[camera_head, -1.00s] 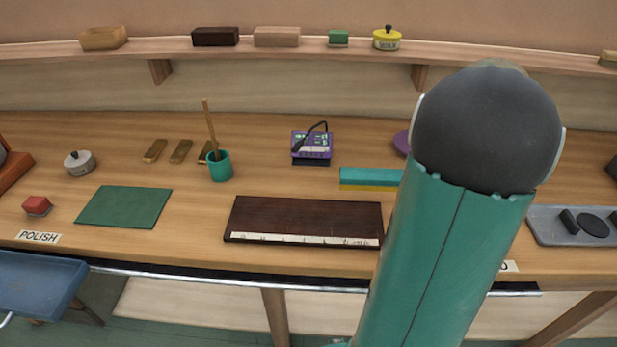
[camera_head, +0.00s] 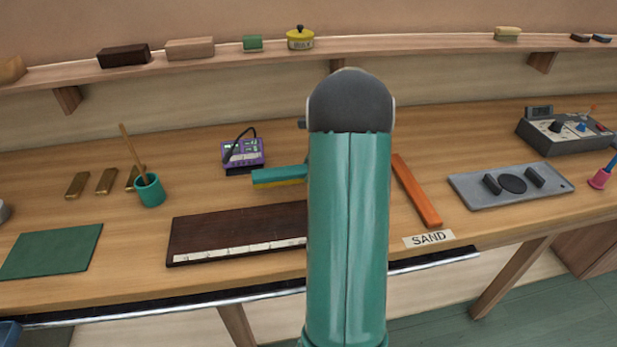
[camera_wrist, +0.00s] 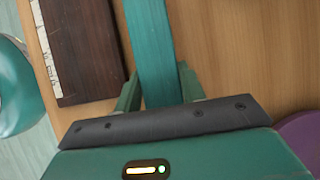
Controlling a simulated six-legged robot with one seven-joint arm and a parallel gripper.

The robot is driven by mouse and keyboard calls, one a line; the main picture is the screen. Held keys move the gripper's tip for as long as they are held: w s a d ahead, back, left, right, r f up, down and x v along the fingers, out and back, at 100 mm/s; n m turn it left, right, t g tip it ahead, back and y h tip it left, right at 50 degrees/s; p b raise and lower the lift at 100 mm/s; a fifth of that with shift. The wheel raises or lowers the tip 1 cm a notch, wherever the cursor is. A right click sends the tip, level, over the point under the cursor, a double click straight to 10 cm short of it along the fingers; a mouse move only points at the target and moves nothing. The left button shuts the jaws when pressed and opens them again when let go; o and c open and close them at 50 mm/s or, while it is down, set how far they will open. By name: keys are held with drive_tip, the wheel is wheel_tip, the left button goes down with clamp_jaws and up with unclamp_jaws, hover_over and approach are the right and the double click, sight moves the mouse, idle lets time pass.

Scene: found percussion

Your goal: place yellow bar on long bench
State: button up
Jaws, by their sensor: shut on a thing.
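A teal bar with a yellow layer along its underside (camera_head: 280,177) shows left of my arm in the head view, over the middle of the long wooden bench (camera_head: 450,140). The yellow may be a separate bar under the teal one; I cannot tell, nor whether it touches the bench. In the wrist view my gripper (camera_wrist: 158,88) has its green fingers on both sides of the teal bar (camera_wrist: 150,45), shut on it. No yellow shows there. In the head view my arm hides the gripper and the bar's right end.
A dark board (camera_head: 235,228) lies in front of the bar, a purple meter (camera_head: 242,155) behind it. An orange bar (camera_head: 415,190) and a grey tray (camera_head: 465,190) lie to the right. A purple round thing (camera_wrist: 300,135) is near my gripper. A shelf (camera_head: 400,46) runs behind.

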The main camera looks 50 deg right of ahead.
drive_tip(key=shift+w+f, duration=0.15)
drive_tip(key=shift+f, duration=0.75)
drive_tip(key=shift+w+f, duration=0.15)
drive_tip(key=shift+f, duration=0.75)
drive_tip(key=shift+f, duration=0.1)
drive_tip(key=o, duration=0.7)
drive_tip(key=shift+f, duration=0.1)
drive_tip(key=o, duration=0.4)
drive_tip(key=shift+c, duration=0.2)
